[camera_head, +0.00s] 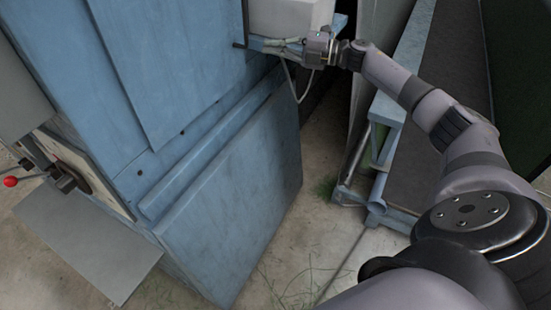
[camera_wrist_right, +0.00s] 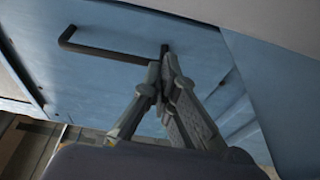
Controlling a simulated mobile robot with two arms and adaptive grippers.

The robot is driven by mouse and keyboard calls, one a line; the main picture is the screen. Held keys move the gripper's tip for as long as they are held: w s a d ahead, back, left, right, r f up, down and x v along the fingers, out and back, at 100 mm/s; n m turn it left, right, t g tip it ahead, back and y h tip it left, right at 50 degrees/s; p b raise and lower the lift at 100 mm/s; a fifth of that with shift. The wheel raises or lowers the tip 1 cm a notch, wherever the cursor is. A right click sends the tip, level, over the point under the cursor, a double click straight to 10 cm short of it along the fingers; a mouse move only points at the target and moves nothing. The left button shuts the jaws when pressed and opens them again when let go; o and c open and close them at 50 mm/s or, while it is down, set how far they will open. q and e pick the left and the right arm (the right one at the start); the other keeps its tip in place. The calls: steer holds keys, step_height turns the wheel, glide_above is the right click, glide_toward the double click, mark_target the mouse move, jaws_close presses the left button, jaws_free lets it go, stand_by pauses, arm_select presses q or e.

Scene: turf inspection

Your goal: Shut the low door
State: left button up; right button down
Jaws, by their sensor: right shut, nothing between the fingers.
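The low door appears to be the large blue panel (camera_head: 235,195) on the lower part of the blue cabinet in the head view; whether it sits flush cannot be told. My right gripper (camera_head: 270,43) is beside the cabinet's upper far edge, well above that panel, near a thin black bar handle (camera_head: 245,22). In the right wrist view, my gripper (camera_wrist_right: 166,62) is shut and empty, its tips at or close to one end of a black handle (camera_wrist_right: 100,48) on a blue surface. Contact cannot be told. My left gripper is out of view.
A pale box (camera_head: 290,15) is just above my right gripper. A blue-framed machine with a dark belt (camera_head: 410,150) stands at the right. A red-knobbed lever (camera_head: 10,181) and a grey plate (camera_head: 85,240) stick out at left. Bare concrete (camera_head: 300,255) lies in front.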

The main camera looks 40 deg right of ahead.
stand_by(0.3)
steer(key=v, duration=1.2)
steer(key=shift+d, duration=0.1)
